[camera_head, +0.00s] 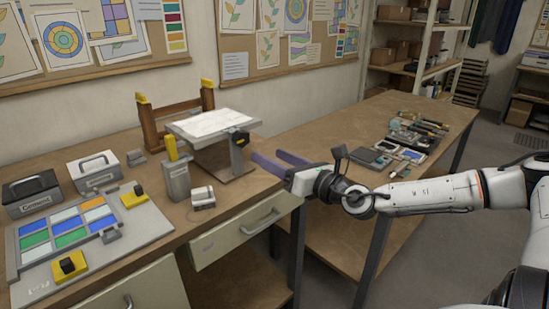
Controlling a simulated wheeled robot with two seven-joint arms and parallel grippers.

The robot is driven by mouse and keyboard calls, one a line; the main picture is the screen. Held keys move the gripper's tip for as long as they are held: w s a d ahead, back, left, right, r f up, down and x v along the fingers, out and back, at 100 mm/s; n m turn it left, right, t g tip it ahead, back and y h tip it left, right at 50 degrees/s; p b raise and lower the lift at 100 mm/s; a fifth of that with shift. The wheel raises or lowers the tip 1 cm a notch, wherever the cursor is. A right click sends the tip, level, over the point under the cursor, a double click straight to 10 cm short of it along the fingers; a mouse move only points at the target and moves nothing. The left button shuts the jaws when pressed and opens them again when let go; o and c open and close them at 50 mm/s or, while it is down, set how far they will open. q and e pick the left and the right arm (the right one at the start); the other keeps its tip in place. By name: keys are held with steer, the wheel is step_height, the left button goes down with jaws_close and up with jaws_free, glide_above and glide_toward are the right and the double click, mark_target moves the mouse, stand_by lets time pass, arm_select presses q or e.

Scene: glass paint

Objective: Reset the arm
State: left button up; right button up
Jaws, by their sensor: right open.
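My right arm comes in from the right, and its gripper (278,163) points left over the gap between the two workbenches. Its two purple fingers are apart with nothing between them. The fingertips are near the right side of a small stand (213,125) with a white tiled top. I cannot tell whether they touch it. My left gripper is not in view.
The left bench holds a board of coloured glass panes (22,270), a black-topped box (32,196), a white box (95,172) and a grey post (176,182). Several tools and devices (412,137) lie on the right bench (322,135). Shelves (427,48) stand behind.

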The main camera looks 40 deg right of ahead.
stand_by(0.3)
steer(key=s+a+f+m+g+h, duration=0.1)
steer(key=s+a+f+m+g, duration=0.1)
steer(key=s+f+m, duration=0.6)
steer(key=s+a+f+m+g, duration=0.2)
steer(key=f+m, duration=0.2)
steer(key=f, duration=0.8)
steer(key=s+a+f+m+g+h, duration=0.1)
steer(key=s+a+f+m+g, duration=0.15)
steer(key=s+f+m, duration=0.5)
steer(key=s+a+f+m+g+y, duration=0.1)
steer(key=s+a+f+m, duration=0.1)
steer(key=a+f+m, duration=0.2)
steer(key=s+a+f+m+g+y, duration=0.1)
steer(key=s+a+f+m+y, duration=0.1)
steer(key=a, duration=0.8)
steer(key=s+a+f+m+g+y, duration=0.1)
steer(key=s+a+f+m, duration=0.3)
steer(key=a, duration=0.4)
steer(key=shift+s+f+m, duration=0.15)
steer(key=shift+f+m, duration=0.65)
steer(key=shift+m, duration=0.15)
